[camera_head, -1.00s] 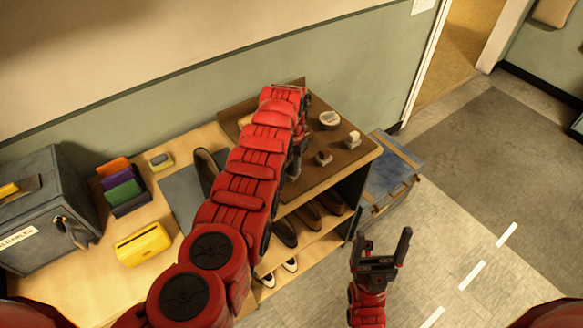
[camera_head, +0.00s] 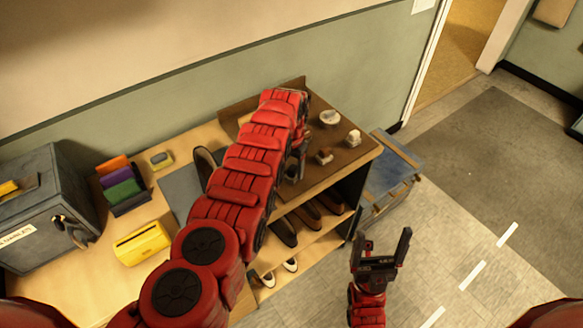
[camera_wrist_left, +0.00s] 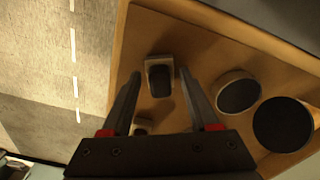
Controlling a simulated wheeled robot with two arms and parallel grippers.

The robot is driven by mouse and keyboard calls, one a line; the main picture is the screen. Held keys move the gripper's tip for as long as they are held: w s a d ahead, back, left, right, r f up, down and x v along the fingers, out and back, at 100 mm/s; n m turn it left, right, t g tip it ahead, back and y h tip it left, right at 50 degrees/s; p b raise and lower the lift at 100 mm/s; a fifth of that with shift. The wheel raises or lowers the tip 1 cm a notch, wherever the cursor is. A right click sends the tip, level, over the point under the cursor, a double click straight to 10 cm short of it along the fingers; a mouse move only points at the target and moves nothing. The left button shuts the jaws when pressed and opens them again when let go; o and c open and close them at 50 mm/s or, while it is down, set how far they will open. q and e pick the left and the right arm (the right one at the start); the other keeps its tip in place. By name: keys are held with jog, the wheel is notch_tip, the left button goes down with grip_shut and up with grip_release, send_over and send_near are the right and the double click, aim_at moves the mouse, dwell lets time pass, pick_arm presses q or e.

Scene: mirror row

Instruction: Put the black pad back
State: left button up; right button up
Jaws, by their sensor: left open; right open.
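My left gripper (camera_wrist_left: 159,73) is open above the brown board (camera_wrist_left: 123,45); in the left wrist view a pale block with a dark top (camera_wrist_left: 160,85) shows between its fingertips, not visibly gripped. A flat black round pad (camera_wrist_left: 283,125) lies on the board at the right, beside a pale round dish with a dark inside (camera_wrist_left: 237,93). In the head view my left arm covers part of the board, and I cannot tell which dark shape there is the pad. My right gripper (camera_head: 382,240) is open and empty, in front of the shelf.
Two small pale blocks (camera_head: 324,157) (camera_head: 353,137) and a pale round dish (camera_head: 329,118) stand on the board. Shoes (camera_head: 284,232) fill the shelves below. A yellow box (camera_head: 142,243), a file holder (camera_head: 124,192) and a grey lockbox (camera_head: 42,212) stand left. A blue crate (camera_head: 392,172) stands right.

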aim_at(292, 168)
pick_arm(q)
jog(key=shift+d+r, duration=0.1)
jog(key=shift+r, duration=0.2)
notch_tip(292, 168, up, 3)
jog(key=shift+f+p, duration=0.2)
jog(key=shift+p, duration=0.65)
notch_tip(292, 168, up, 9)
jog(key=b, duration=0.3)
jog(key=shift+s, duration=0.1)
